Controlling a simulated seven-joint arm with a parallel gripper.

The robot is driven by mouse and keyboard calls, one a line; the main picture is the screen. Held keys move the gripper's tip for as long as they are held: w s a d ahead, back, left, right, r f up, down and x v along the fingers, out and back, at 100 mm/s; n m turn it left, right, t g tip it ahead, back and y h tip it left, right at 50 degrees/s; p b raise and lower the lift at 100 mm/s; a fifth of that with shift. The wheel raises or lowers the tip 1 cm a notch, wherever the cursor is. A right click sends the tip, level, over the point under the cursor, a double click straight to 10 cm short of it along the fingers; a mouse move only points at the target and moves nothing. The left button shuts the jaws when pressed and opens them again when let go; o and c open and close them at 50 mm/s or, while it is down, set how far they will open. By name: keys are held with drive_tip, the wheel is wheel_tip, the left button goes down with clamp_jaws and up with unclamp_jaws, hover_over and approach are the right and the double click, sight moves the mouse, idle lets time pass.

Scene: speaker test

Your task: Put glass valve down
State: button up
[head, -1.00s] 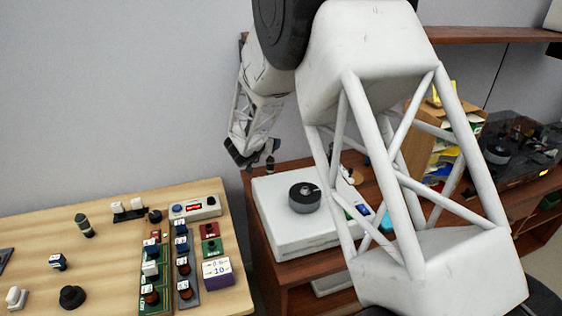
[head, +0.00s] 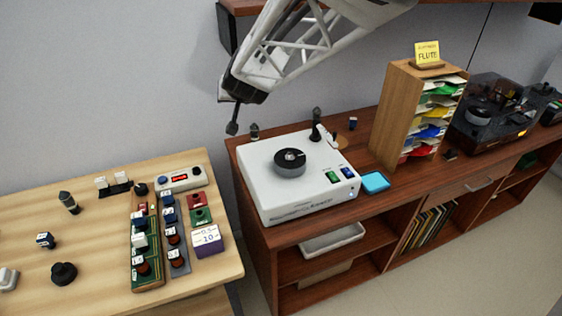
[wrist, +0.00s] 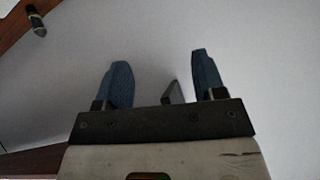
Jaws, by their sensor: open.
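A small dark valve-like piece with a pale band (head: 254,132) stands on the brown cabinet behind the record player's back left corner. A similar piece shows at the top left of the wrist view (wrist: 36,24). Another dark valve-like piece (head: 69,202) stands on the light wooden table at left. I cannot tell which of these is the glass valve; no glass is clear. My gripper (head: 233,114) is raised in front of the wall, left of the cabinet piece and apart from it. In the wrist view its two blue fingers (wrist: 160,60) are apart with nothing held between them.
The white record player (head: 290,195) fills the cabinet's left end. A cyan pad (head: 375,182) and a wooden paper rack (head: 396,115) are to its right. The light table holds circuit boards (head: 148,245) and a purple-edged card block (head: 207,241). A shelf hangs above.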

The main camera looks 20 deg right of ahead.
drive_tip(key=s+d+n+g+h, duration=0.1)
drive_tip(key=s+g, duration=0.6)
drive_tip(key=s, duration=2.9)
drive_tip(key=shift+d+n+g, duration=0.3)
drive_tip(key=shift+d+n, duration=0.4)
drive_tip(key=shift+d, duration=0.1)
drive_tip(key=shift+f, duration=0.1)
